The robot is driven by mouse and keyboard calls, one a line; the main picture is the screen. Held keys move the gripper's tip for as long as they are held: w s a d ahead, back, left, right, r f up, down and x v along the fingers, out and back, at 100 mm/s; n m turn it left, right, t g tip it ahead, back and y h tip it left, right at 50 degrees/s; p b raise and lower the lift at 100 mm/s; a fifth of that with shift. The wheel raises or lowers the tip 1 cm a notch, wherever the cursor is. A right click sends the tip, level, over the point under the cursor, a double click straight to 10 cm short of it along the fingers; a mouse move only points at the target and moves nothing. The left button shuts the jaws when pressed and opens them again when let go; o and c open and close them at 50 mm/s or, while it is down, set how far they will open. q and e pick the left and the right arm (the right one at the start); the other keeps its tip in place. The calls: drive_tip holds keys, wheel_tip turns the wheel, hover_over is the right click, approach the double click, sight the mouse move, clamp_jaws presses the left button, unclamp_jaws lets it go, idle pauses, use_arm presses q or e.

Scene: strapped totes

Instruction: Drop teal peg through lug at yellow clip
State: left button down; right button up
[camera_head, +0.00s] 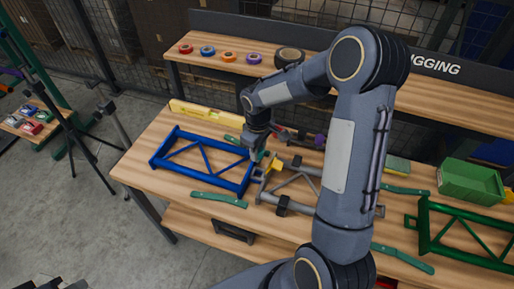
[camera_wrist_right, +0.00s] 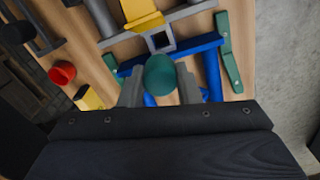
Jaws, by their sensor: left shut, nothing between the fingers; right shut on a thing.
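My right gripper (camera_head: 257,152) is shut on the teal peg (camera_wrist_right: 160,76), which shows end-on between the fingers in the wrist view. In the head view a bit of the teal peg (camera_head: 259,156) shows below the gripper. The grey lug (camera_wrist_right: 160,40), with a square opening, shows just beyond the peg, beside the yellow clip (camera_wrist_right: 141,12). The yellow clip (camera_head: 277,165) sits on the grey frame (camera_head: 298,187) in the head view. The peg's lower end is hidden. My left gripper (camera_head: 62,283) is partly cut off at the bottom left, shut and empty, away from the bench.
A blue frame (camera_head: 181,167) lies left of the grey one, a green frame (camera_head: 470,247) to the right. Teal strips (camera_head: 219,199) lie around them. A green bin (camera_head: 470,180) stands at the right. Tape rolls (camera_head: 207,50) sit on the back shelf. My right arm covers the middle bench.

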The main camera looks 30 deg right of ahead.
drive_tip(key=shift+f+b, duration=1.85)
drive_tip(key=shift+f, duration=1.05)
drive_tip(key=shift+f+b, duration=1.45)
drive_tip(key=shift+f, duration=0.2)
drive_tip(key=o, duration=1.1)
drive_tip(key=shift+c, duration=0.2)
drive_tip(key=shift+r, duration=4.05)
